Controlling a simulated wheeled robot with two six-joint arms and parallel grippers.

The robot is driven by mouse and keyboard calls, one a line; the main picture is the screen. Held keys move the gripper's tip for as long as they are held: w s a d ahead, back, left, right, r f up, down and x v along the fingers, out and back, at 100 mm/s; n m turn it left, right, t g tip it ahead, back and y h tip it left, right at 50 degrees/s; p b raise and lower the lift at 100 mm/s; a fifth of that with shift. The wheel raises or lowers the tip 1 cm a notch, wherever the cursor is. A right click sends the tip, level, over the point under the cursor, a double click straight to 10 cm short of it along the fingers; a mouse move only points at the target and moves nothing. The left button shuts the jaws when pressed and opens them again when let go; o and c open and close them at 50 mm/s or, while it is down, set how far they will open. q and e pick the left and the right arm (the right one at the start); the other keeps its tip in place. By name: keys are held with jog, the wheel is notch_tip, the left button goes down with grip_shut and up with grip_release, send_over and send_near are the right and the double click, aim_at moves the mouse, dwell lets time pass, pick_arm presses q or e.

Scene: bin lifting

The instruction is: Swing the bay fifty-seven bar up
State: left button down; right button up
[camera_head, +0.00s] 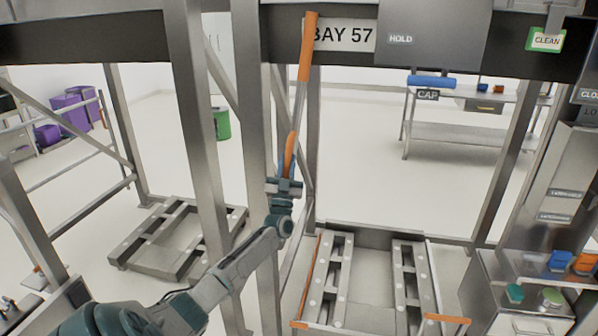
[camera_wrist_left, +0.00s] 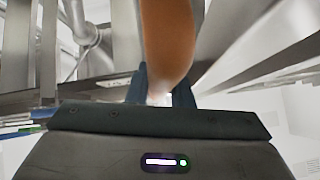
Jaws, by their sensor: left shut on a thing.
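The bar of bay fifty-seven stands raised and nearly upright, tilted slightly, beside the left post of the bay. It has a grey steel middle (camera_head: 299,100) with an orange upper end and an orange lower part. My left gripper (camera_head: 286,178) is shut on the bar's lower orange part, which also fills the top middle of the left wrist view (camera_wrist_left: 168,40). The fingertips are partly hidden by the bar there. My right gripper is not in either view.
A steel rack base (camera_head: 342,270) with rails and an orange edge lies on the floor of the bay. Another low base (camera_head: 180,238) is in the left bay. A steel cabinet with small coloured items (camera_head: 551,296) stands at the right. A table (camera_head: 455,140) is behind.

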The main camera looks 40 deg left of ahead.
pick_arm(q)
jog(key=shift+s+a, duration=0.15)
jog(key=shift+a, duration=0.05)
jog(key=shift+s+a+n, duration=0.1)
jog(key=shift+a+n, duration=0.05)
jog(key=shift+n, duration=0.25)
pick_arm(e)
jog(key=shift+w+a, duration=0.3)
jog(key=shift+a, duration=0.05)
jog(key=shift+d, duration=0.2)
pick_arm(q)
jog(key=c, duration=1.3)
grip_release()
jog(key=shift+f, duration=0.1)
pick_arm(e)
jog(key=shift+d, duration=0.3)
